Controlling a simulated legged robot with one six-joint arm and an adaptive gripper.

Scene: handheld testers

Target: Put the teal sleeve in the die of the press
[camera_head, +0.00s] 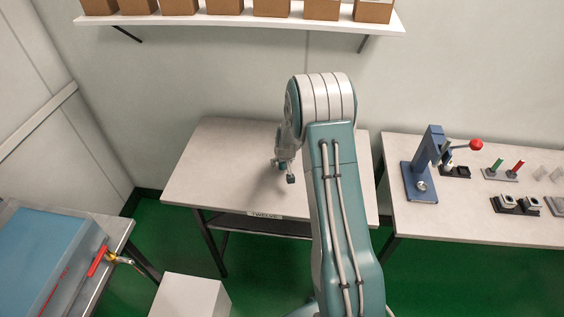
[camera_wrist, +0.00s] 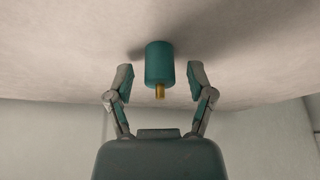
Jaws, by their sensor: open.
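In the wrist view a teal sleeve (camera_wrist: 159,64), a short cylinder with a brass pin (camera_wrist: 160,91) showing at its near end, is at the pale tabletop. My gripper (camera_wrist: 160,80) is open, with one finger on each side of the sleeve and a gap visible at both. In the head view my gripper (camera_head: 284,172) is low over the middle table; I cannot make out the sleeve there. The blue press (camera_head: 431,150) with a red-knobbed lever stands on the right table. A small round grey part, seemingly its die (camera_head: 421,185), sits on its base.
The middle table (camera_head: 220,160) has much bare surface and a front label reading "TWELVE". The right table (camera_head: 410,225) holds several small fixtures, including a stand with green and red pieces (camera_head: 500,172). A shelf of boxes (camera_head: 240,19) hangs above. A blue case (camera_head: 45,255) is at lower left.

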